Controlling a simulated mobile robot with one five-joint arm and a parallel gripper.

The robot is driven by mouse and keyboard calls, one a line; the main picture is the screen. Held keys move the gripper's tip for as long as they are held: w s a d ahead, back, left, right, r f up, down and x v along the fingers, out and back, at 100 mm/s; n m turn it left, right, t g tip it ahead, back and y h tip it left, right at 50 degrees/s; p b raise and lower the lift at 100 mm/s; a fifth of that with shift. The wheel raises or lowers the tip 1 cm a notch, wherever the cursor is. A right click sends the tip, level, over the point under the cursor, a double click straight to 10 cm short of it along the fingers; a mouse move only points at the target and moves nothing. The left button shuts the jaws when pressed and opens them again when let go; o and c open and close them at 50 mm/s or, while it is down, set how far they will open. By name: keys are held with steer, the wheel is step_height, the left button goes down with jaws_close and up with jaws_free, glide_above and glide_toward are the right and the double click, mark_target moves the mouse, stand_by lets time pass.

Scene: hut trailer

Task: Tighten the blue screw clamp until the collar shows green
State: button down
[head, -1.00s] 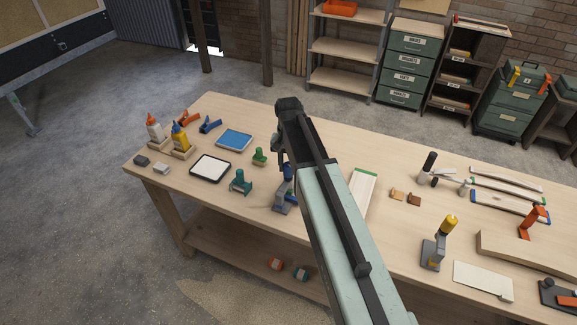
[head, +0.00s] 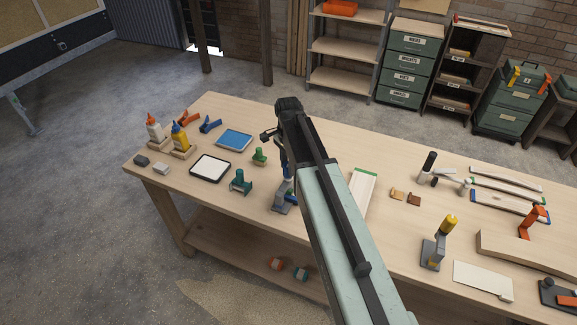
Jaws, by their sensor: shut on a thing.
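The blue screw clamp (head: 284,198) stands on the workbench near its front edge, with a grey base and a blue upright part (head: 284,165). My arm passes in front of its right side and hides part of it. My gripper (head: 273,134) is at the top of this clamp, turned to the left of the arm's end. It is shut on the clamp's top, though the dark fingers and the grip are small and partly hidden. I cannot make out the collar or its colour.
A teal clamp (head: 240,181) and a small green clamp (head: 259,157) stand just left. A yellow-topped clamp (head: 436,244) stands to the right.

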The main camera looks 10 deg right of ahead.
steer(key=shift+m, duration=0.3)
stand_by(0.4)
steer(key=c, duration=1)
jaws_free()
steer(key=shift+r, duration=0.1)
step_height(320, 180, up, 8)
steer(key=p, duration=0.8)
steer(key=shift+f, duration=0.2)
